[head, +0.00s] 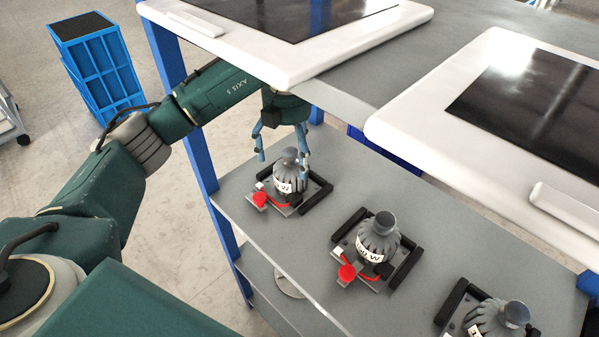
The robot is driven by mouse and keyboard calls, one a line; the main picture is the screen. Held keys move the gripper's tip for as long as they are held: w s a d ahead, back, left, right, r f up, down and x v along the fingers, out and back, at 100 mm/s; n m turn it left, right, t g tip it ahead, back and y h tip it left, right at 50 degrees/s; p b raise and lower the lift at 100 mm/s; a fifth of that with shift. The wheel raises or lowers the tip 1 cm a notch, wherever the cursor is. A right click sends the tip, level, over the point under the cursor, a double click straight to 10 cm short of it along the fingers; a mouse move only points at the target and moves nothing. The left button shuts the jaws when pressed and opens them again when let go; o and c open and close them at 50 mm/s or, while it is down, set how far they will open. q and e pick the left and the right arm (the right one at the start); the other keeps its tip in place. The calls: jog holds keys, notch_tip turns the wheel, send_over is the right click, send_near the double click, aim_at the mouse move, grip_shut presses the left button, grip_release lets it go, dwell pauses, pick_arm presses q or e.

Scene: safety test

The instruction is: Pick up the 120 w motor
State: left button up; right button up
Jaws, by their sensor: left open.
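The far-left motor (289,174) has a white label on which only a "W" is readable. The middle motor (378,240) has a label ending in "0 W", with its first digits unclear. The near-right motor (497,318) is cut off by the bottom edge and its label is mostly hidden. My left gripper (282,160) is open, pointing down, with its fingers around the top of the far-left motor. I cannot tell whether they touch it. My right gripper is out of view.
Red knobs on the first two bases (260,198) stick out at the front. White-framed dark panels (540,105) on the upper level overhang the shelf, close above my left wrist. A blue post (186,110) stands beside my left arm. A blue bin (97,68) is on the floor.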

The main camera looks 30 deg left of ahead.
aim_at(290, 173)
pick_arm(q)
notch_tip(290, 173, down, 6)
jog(key=p, duration=0.3)
jog(key=shift+w+f, duration=0.15)
jog(key=shift+f, duration=0.45)
jog(key=c, duration=1.7)
jog(key=shift+w+r, duration=0.1)
jog(key=c, duration=0.3)
jog(key=shift+c, duration=0.2)
